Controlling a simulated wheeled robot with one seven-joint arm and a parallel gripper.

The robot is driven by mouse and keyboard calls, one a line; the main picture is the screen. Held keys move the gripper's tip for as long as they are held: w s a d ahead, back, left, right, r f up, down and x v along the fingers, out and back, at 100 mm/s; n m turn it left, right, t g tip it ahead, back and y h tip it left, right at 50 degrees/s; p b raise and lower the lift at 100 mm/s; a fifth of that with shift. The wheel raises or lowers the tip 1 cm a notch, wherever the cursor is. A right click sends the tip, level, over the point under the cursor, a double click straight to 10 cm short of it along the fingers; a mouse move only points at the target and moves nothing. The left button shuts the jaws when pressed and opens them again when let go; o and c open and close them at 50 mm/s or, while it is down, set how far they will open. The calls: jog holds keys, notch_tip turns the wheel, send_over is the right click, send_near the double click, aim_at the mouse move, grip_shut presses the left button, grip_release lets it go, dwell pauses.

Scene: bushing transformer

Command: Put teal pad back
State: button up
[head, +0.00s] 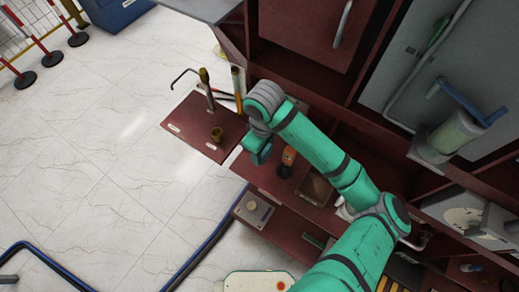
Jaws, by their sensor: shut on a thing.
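My gripper (258,153) is at the end of my teal arm, beside the right edge of the small dark red side table. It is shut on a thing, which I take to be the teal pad. The pad is hard to tell apart from the teal arm parts, and the fingertips are mostly hidden from above. A flat green piece (312,240) lies on the lower dark red shelf; I cannot tell what it is.
The side table (180,125) holds upright brass-topped rods (206,90) and a small brass cup (217,134). An orange-and-black tool (287,162) and an open box (316,188) are on the bench to the right. The tiled floor at left is mostly clear.

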jog(key=w+f, duration=0.2)
jog(key=w+a+f, duration=0.1)
jog(key=w+f, duration=0.1)
jog(key=f, duration=0.1)
jog(key=shift+f, duration=0.15)
notch_tip(320, 180, down, 3)
jog(key=shift+w+f, duration=0.1)
jog(key=o, duration=1.4)
